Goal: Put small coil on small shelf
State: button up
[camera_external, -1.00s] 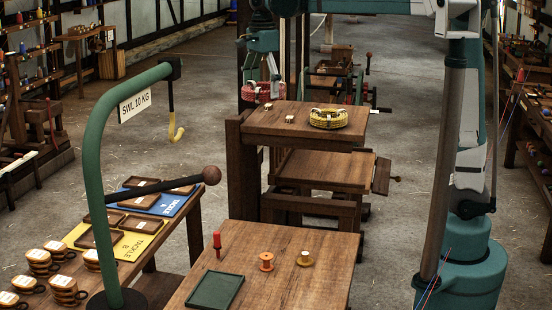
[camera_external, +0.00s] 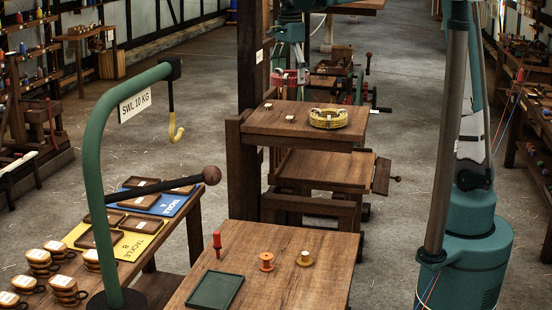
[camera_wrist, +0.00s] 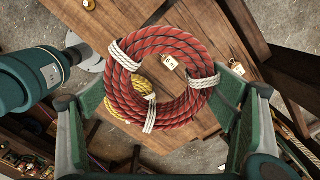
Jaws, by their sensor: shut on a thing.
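A red rope coil with white bindings (camera_wrist: 163,122) is between the green fingers of my gripper (camera_wrist: 160,108) in the wrist view, and my gripper is shut on it. In the external view the red coil (camera_external: 287,79) shows partly, just beyond the far edge of the wooden stand's top (camera_external: 262,122), with my gripper (camera_external: 291,72) above it. A yellow rope coil (camera_external: 328,117) lies on that stand's right side; it shows partly behind the red coil in the wrist view (camera_wrist: 143,88). I cannot tell which surface is the small shelf.
A dark post (camera_external: 250,60) stands left of my gripper, and a wooden board (camera_external: 345,7) is at the top. Two small tags (camera_external: 268,106) lie on the stand's left part. A front table (camera_external: 285,240) holds spools and a green tray (camera_external: 214,291). A green hook stand (camera_external: 97,190) rises at left.

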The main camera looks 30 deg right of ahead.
jog(key=w+d+p, duration=0.2)
jog(key=d+p, duration=0.3)
jog(key=d, duration=0.8)
jog(key=w+d+p, duration=0.3)
jog(key=d+p, duration=0.3)
jog(key=d, duration=0.6)
notch_tip(320, 180, down, 5)
jog(key=shift+s+d+f+b, duration=0.1)
jog(key=shift+s+b, duration=0.05)
jog(key=shift+b, duration=0.25)
jog(key=shift+f+p, duration=0.4)
jog(key=shift+f, duration=2.45)
jog(key=shift+f+p, duration=0.35)
jog(key=shift+f, duration=1.7)
jog(key=shift+f, duration=0.2)
